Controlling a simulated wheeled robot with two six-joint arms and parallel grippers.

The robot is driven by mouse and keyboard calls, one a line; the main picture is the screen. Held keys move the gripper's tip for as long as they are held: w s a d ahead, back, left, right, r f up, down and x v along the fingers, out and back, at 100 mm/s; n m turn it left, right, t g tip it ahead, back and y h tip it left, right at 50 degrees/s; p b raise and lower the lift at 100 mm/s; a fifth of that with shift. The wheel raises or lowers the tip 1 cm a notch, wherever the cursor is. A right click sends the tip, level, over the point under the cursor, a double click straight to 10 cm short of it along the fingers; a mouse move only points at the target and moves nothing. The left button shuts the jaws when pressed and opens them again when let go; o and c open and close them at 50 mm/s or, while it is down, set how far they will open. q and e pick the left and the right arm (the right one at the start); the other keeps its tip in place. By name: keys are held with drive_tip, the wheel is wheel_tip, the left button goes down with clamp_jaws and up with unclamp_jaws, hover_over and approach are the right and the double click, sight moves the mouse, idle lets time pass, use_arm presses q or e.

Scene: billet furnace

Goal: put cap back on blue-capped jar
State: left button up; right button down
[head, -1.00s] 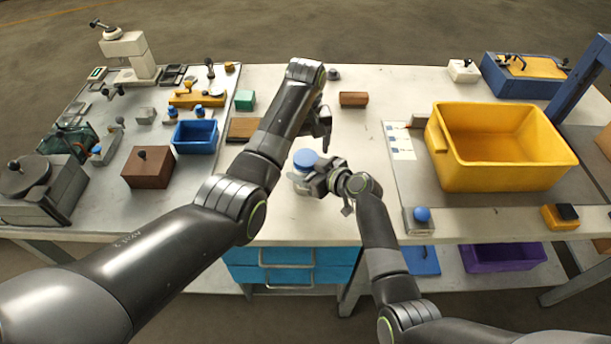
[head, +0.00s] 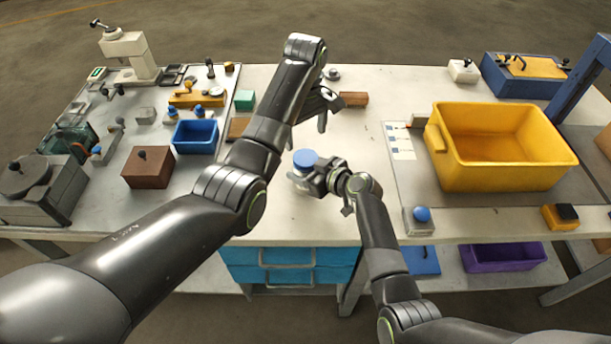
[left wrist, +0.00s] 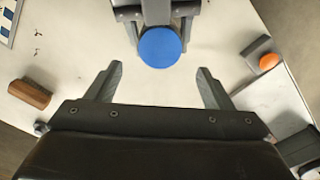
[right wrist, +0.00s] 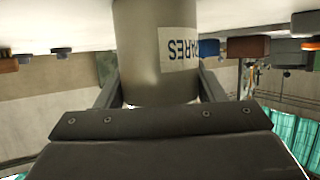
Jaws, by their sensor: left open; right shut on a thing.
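The jar (head: 299,184) has a grey body and stands on the bench's front middle. Its blue cap (head: 305,158) sits on its top; whether it is fully seated I cannot tell. My right gripper (head: 318,180) is shut around the jar's body from the right. In the right wrist view the jar's grey side (right wrist: 140,50) with a white lettered label lies between the fingers. My left gripper (head: 326,106) is open and empty, behind the jar and apart from it. In the left wrist view the round cap (left wrist: 160,46) shows just beyond the spread fingertips.
A large yellow bin (head: 502,170) stands at the right. A blue bin (head: 195,138) and a brown box (head: 148,168) stand at the left. The bench between jar and yellow bin is mostly clear.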

sight(306, 157)
use_arm(q)
drive_tip(key=shift+r+n, duration=0.45)
drive_tip(key=shift+n, duration=0.35)
drive_tip(key=shift+f, duration=0.1)
drive_tip(key=shift+f, duration=3.95)
drive_tip(key=c, duration=1)
drive_tip(key=m, duration=0.6)
drive_tip(key=shift+m, duration=0.3)
drive_tip(key=o, duration=1.1)
